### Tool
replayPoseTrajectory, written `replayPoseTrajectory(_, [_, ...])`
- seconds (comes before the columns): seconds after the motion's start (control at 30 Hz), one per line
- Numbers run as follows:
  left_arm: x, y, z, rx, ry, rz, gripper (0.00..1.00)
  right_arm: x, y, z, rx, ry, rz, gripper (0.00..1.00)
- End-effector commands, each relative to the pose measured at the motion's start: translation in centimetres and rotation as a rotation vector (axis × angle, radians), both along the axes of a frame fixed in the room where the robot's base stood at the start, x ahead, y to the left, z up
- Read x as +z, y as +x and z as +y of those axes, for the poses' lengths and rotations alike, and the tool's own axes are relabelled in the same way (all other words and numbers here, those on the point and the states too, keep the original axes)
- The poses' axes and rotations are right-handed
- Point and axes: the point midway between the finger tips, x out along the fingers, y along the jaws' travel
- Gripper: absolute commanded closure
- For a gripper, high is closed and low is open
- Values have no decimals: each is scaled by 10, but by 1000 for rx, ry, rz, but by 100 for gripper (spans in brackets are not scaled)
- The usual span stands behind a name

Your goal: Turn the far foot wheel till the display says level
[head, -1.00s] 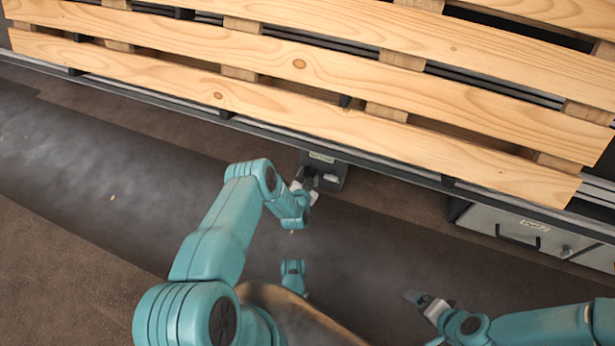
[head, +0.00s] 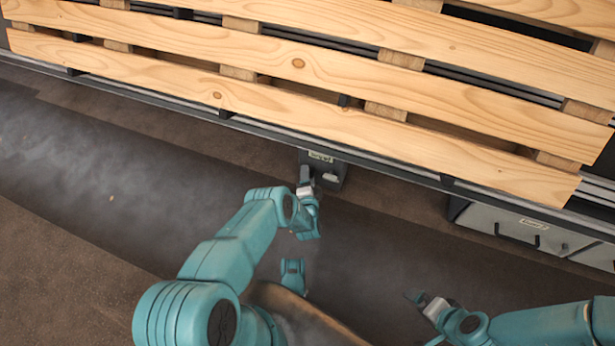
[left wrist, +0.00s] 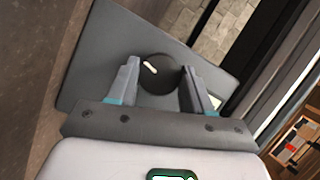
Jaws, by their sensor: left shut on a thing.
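A small dark grey box (head: 331,182) sits under the edge of the pallet line, with a pale label or display (head: 320,157) on top whose text is too small to read. In the left wrist view, a round black wheel (left wrist: 157,72) with a white mark stands on a grey plate (left wrist: 88,72). My left gripper (head: 305,181) is at the box. In the left wrist view its fingers (left wrist: 160,88) lie on either side of the wheel, shut on it. My right gripper (head: 424,299) is away from the box at lower right; its jaw gap is unclear.
A wooden slatted pallet (head: 300,98) lies on the rail frame (head: 400,170) above the box. A grey cabinet (head: 520,236) with a dark handle stands under the frame at the right. The dark floor strip (head: 110,170) to the left is clear.

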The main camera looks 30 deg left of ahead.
Motion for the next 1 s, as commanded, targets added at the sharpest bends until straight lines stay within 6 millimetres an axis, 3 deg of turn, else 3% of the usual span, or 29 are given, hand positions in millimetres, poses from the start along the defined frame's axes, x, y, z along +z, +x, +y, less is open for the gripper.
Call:
replayPoseTrajectory(0.77, [0, 1, -2, -6, 106, 25, 80, 0, 0, 0, 0, 0, 0, 0])
replayPoseTrajectory(0.8, [0, 1, -2, -7, 106, 25, 47, 0, 0, 0, 0, 0, 0, 0])
replayPoseTrajectory(0.87, [0, 1, -2, -6, 106, 25, 27, 0, 0, 0, 0, 0, 0, 0])
replayPoseTrajectory(1.0, [-1, 1, -2, -4, 105, 25, 24, 0, 0, 0, 0, 0, 0, 0])
